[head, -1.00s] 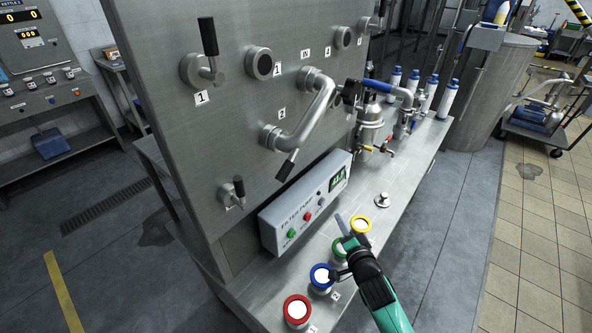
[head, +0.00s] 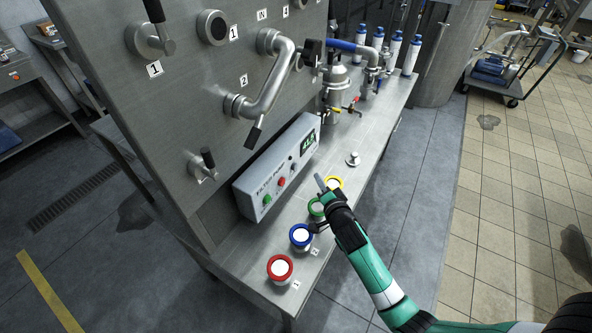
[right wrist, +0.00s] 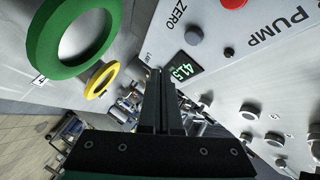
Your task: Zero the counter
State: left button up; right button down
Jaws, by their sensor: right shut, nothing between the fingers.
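The counter is a lit green display (head: 309,140) on the light grey filter pump box (head: 262,185). In the right wrist view the display (right wrist: 185,68) seems to read 41.5. A round grey button (right wrist: 193,35) sits beside the word ZERO; a red button (right wrist: 232,3) is partly cut off farther along. My right gripper (head: 320,182) is shut and empty, in front of the box near the yellow-ringed jar, apart from the button. Its fingers (right wrist: 160,75) also show in the right wrist view, pointing toward the display's side of the panel. My left gripper is not in view.
A bent steel pipe (head: 265,98) and black-handled valves project from the panel above. A small metal knob (head: 353,159) stands on the bench.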

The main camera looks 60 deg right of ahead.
aim_at(294, 166)
jog(key=w+b, duration=0.2)
jog(key=w, duration=0.3)
jog(key=shift+w+b, duration=0.1)
jog(key=shift+b, duration=0.3)
dwell(1.5)
jog(key=shift+w+b, duration=0.4)
jog(key=shift+b, duration=0.1)
